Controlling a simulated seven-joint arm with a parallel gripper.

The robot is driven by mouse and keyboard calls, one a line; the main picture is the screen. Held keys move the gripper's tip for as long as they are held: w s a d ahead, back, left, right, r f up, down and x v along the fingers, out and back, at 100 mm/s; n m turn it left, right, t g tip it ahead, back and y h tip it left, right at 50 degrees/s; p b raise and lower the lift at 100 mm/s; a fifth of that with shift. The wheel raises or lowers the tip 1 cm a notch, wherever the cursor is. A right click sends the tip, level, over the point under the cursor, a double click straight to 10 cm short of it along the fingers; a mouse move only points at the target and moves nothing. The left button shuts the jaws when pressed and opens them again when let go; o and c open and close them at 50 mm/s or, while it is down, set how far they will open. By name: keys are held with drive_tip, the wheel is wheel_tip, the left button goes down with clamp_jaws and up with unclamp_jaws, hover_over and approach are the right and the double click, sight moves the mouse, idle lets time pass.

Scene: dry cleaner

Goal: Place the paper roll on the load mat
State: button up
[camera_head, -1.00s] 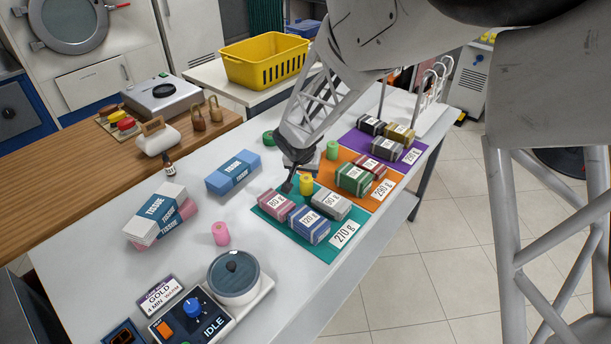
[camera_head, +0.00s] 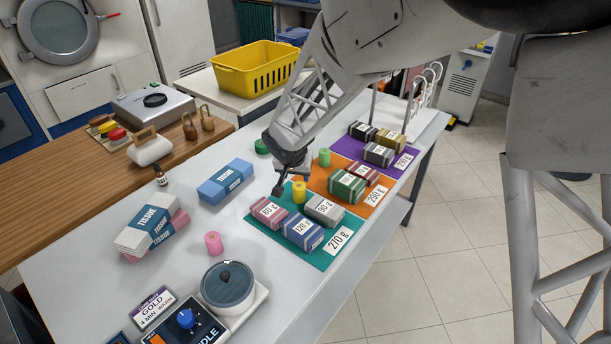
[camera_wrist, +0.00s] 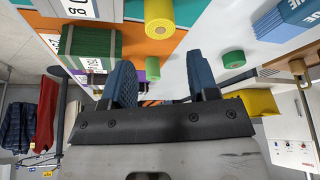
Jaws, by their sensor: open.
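The yellow paper roll (camera_head: 299,192) stands at the far edge of the teal mat (camera_head: 270,238), behind the boxes there; it also shows at the top of the wrist view (camera_wrist: 158,18). My gripper (camera_head: 291,183) is open and empty, close beside and above the yellow roll. Its two fingers show apart in the wrist view (camera_wrist: 162,85). A light green roll (camera_head: 324,157) stands near the orange mat (camera_head: 366,206). A dark green roll (camera_head: 262,147) and a pink roll (camera_head: 214,243) stand on the bare white table. Which mat is the load mat I cannot tell.
Boxes crowd the teal, orange and purple mats (camera_head: 350,148). Tissue packs (camera_head: 150,231) and a blue pack (camera_head: 226,182) lie on the left. A lidded pot (camera_head: 228,284) stands at the front, a yellow basket (camera_head: 258,70) behind.

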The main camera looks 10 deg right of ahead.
drive_tip(key=shift+r, duration=0.1)
drive_tip(key=s+d+r+n, duration=0.1)
drive_tip(key=s+d+r, duration=0.7)
drive_tip(key=s+r, duration=0.55)
drive_tip(key=s+d+r+n, duration=0.1)
drive_tip(key=s+d+r, duration=0.1)
drive_tip(key=s, duration=0.8)
drive_tip(key=s+d+r+n+g+y, duration=0.1)
drive_tip(key=s+d+r, duration=0.1)
drive_tip(key=s, duration=0.9)
drive_tip(key=shift+s+r+g, duration=0.3)
drive_tip(key=shift+r, duration=0.4)
